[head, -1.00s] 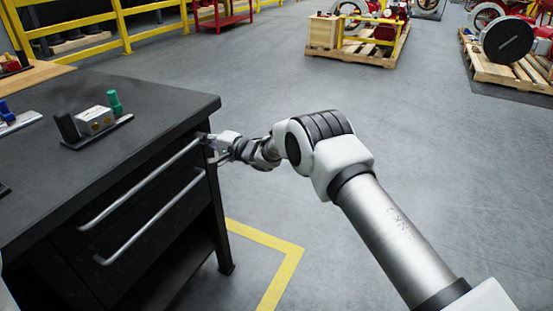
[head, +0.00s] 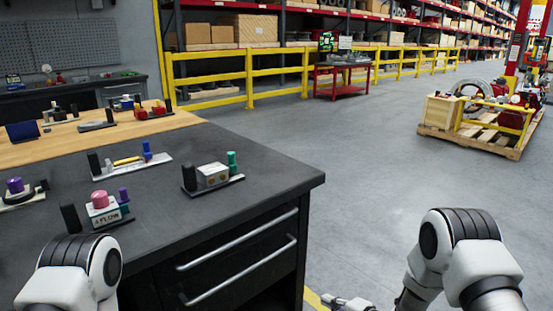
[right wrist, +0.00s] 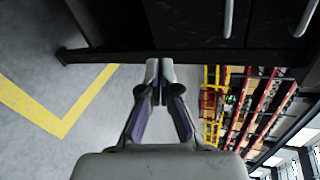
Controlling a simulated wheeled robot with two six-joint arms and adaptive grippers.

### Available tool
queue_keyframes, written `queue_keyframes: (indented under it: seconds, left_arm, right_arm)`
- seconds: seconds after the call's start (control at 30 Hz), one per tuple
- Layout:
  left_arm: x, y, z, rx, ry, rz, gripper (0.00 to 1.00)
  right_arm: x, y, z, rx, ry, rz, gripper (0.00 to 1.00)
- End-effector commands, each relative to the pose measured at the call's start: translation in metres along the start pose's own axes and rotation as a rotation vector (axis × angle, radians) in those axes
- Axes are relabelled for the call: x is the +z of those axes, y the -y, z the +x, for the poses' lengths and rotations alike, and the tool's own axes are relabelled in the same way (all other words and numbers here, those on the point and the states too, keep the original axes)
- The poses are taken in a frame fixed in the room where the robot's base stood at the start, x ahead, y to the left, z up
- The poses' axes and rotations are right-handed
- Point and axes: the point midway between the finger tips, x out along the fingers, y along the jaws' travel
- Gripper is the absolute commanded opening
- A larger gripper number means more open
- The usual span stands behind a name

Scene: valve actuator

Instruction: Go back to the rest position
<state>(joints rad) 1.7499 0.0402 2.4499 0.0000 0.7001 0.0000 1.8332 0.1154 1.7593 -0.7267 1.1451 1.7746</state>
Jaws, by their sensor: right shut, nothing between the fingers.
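My right gripper (head: 345,303) shows only in part at the bottom edge of the head view, right of the dark workbench (head: 272,180). In the right wrist view my right gripper (right wrist: 159,68) is shut and empty, its fingertips together. It points toward the bench's lower frame and drawer front, clear of the handles. In the head view the bench drawers have an upper handle (head: 240,240) and a lower handle (head: 240,272); both drawers look closed. My left arm link shows at bottom left of the head view, but my left gripper is out of view.
On the bench stand a grey block with a green knob (head: 213,175), a pink-topped flow unit (head: 102,208) and a purple-knobbed part (head: 15,186). A yellow railing (head: 210,75) runs behind. Open grey floor (head: 390,190) lies to the right.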

Motion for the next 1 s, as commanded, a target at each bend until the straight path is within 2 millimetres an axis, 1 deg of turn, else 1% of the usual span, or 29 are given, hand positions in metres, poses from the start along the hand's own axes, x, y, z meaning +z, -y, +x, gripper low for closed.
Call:
queue_keyframes:
  seconds: [0.03, 0.07, 0.1, 0.17, 0.2, 0.27, 0.3, 0.37, 0.4, 0.5, 0.53, 0.6, 0.7, 0.73, 0.8, 0.87, 1.0]
  left_arm:
    - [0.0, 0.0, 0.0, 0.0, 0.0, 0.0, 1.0]
    - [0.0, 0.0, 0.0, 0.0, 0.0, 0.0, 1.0]
    - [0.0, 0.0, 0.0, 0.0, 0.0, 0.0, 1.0]
    - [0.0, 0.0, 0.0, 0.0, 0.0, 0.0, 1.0]
    - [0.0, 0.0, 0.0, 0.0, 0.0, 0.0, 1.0]
    - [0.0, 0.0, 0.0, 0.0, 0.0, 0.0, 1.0]
    - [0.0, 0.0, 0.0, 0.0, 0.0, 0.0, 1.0]
    - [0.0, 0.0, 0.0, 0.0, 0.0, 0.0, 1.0]
    - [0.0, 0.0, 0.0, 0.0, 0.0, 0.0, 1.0]
    - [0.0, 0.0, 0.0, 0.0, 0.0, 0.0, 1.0]
    - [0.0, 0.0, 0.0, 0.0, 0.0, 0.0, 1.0]
    - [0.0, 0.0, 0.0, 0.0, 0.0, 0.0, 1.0]
    - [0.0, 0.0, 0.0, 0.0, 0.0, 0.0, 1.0]
    - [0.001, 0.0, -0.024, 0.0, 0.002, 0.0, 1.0]
    - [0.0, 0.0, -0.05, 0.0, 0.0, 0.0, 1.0]
    - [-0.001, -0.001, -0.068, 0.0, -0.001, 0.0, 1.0]
    - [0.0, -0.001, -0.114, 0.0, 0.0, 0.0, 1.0]
  right_arm:
    - [0.012, -0.041, -0.016, 0.105, -0.036, -0.011, 0.0]
    - [0.018, -0.066, -0.028, 0.172, -0.059, -0.032, 0.0]
    - [0.026, -0.096, -0.047, 0.267, -0.083, -0.071, 0.0]
    - [0.04, -0.138, -0.079, 0.42, -0.1, -0.144, 0.0]
    - [0.05, -0.163, -0.103, 0.522, -0.099, -0.2, 0.0]
    - [0.064, -0.193, -0.141, 0.671, -0.076, -0.291, 0.0]
    - [0.073, -0.209, -0.166, 0.763, -0.048, -0.352, 0.0]
    - [0.085, -0.227, -0.201, 0.889, 0.008, -0.442, 0.0]
    - [0.092, -0.235, -0.223, 0.963, 0.056, -0.504, 0.0]
    - [0.107, -0.248, -0.269, 1.111, 0.192, -0.645, 0.0]
    - [0.11, -0.25, -0.28, 1.142, 0.234, -0.686, 0.0]
    - [0.113, -0.254, -0.295, 1.189, 0.333, -0.786, 0.0]
    - [0.114, -0.256, -0.299, 1.186, 0.482, -0.961, 0.0]
    - [0.118, -0.233, -0.307, 1.185, 0.479, -0.96, 0.0]
    - [0.122, -0.21, -0.315, 1.184, 0.475, -0.957, 0.0]
    - [0.125, -0.193, -0.321, 1.183, 0.474, -0.956, 0.0]
    - [0.132, -0.151, -0.337, 1.182, 0.473, -0.956, 0.0]
